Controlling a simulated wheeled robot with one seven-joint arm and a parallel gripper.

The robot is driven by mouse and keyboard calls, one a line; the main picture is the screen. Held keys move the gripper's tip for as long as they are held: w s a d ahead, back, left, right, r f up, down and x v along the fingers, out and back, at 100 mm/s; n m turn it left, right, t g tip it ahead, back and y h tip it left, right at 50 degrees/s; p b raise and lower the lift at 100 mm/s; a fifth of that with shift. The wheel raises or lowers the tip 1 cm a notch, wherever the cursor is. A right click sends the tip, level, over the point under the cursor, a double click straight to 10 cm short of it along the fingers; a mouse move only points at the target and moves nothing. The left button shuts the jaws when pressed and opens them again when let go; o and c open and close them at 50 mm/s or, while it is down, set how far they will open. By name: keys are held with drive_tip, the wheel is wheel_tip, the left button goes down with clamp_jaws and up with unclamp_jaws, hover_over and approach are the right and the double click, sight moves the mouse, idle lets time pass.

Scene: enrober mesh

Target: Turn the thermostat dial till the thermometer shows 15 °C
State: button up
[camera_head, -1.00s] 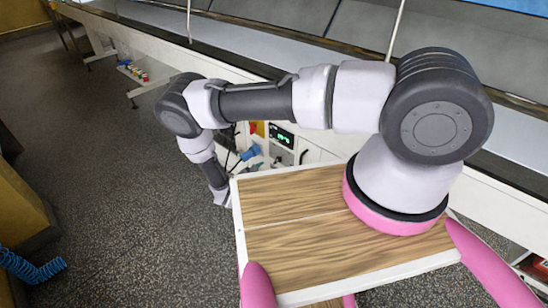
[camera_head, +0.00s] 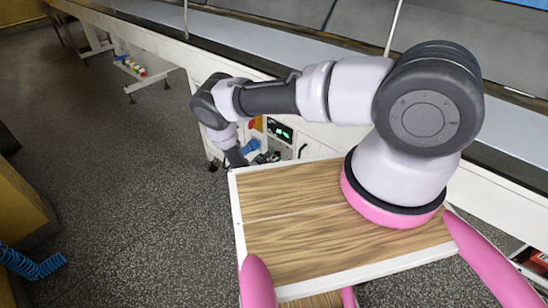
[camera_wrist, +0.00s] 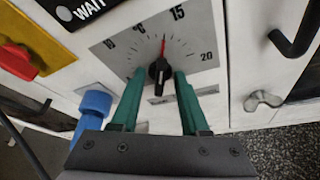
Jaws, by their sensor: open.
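In the wrist view a square grey plate (camera_wrist: 112,50) carries a scale in °C marked 10, 15 and 20. A thin red needle (camera_wrist: 163,47) points up, a little to the left of the 15 label. A black dial knob (camera_wrist: 158,71) sits below the needle, at the middle of the scale. My gripper (camera_wrist: 159,76) is open, with its two green fingers on either side of the knob. I cannot tell whether the fingertips touch it. In the head view my arm and the tray hide the dial.
A blue knob or fitting (camera_wrist: 95,103) stands left of my fingers, with a red switch on yellow (camera_wrist: 18,62) further left. A WAIT display (camera_wrist: 75,10) is above. A dark handle (camera_wrist: 292,42) and a metal latch (camera_wrist: 263,100) are to the right. Floor is open at left (camera_head: 110,200).

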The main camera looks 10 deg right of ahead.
clamp_jaws()
drive_tip(key=m, duration=0.1)
drive_tip(key=m+t, duration=0.1)
drive_tip(key=shift+s+f+m+y, duration=0.15)
drive_tip(key=shift+m+y, duration=0.15)
drive_tip(key=shift+d+f+m+t, duration=0.15)
drive_tip(key=shift+m+t, duration=0.65)
drive_tip(key=shift+m, duration=0.4)
